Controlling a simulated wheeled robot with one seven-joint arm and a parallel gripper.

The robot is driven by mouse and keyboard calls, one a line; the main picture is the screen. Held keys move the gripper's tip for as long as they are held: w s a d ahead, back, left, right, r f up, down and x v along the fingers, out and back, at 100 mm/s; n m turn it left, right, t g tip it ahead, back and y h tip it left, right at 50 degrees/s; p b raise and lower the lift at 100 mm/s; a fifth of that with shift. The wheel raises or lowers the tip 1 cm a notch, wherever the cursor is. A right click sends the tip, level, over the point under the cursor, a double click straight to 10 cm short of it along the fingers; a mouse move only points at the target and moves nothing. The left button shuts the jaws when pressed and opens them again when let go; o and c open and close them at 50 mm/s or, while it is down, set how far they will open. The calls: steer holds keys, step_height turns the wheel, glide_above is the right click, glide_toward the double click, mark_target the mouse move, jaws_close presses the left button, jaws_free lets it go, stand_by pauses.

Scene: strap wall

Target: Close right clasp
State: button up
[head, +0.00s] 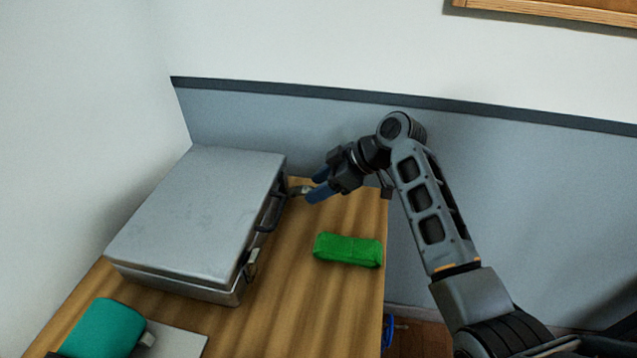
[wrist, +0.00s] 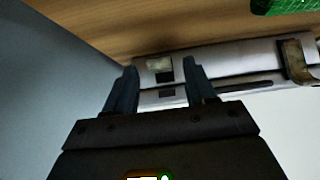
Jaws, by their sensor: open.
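A closed silver case (head: 195,215) lies on the wooden table, its front with the handle (head: 270,208) facing right. The far clasp (head: 299,190), the right one seen from the case's front, appears to stick out from the case beside my gripper (head: 317,184). In the wrist view, my gripper (wrist: 160,66) is open, its dark fingers either side of this clasp's pale plate (wrist: 159,63), with dark slots by it on the case front. I cannot tell whether a finger touches it. The other clasp (head: 251,264) is at the case's near end; it also shows in the wrist view (wrist: 298,62).
A green block-like object (head: 348,250) lies on the table (head: 310,290) right of the case. A teal object (head: 103,328) is at the near left. The grey-blue wall panel (head: 300,115) stands close behind the table's far end.

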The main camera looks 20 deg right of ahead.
steer(key=shift+w+a+f, duration=0.1)
steer(key=shift+f, duration=0.1)
jaws_close()
stand_by(0.5)
